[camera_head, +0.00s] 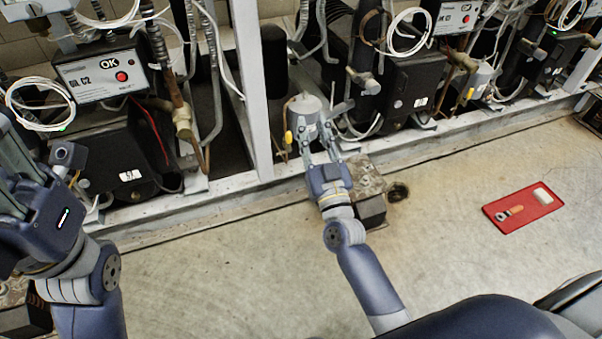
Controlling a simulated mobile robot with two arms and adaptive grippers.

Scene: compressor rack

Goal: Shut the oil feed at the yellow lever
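The yellow lever (288,137) is small and hangs roughly upright at the left side of a grey cylindrical fitting (304,109) on the rack's lower front. My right gripper (316,137) reaches up from below, just right of the lever. Its two fingers are apart, in front of the lower part of the fitting. I see nothing held between them, and I cannot tell whether a finger touches the fitting. My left gripper (14,165) is at the left edge, far from the lever. It is partly cut off, so its opening is unclear.
A white frame post (252,85) stands left of the lever. A dark block (368,190) sits on the floor beneath my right gripper. A red mat (523,208) with a small tool and a white item lies on the right. Another fitting with a yellow part (470,93) is farther right.

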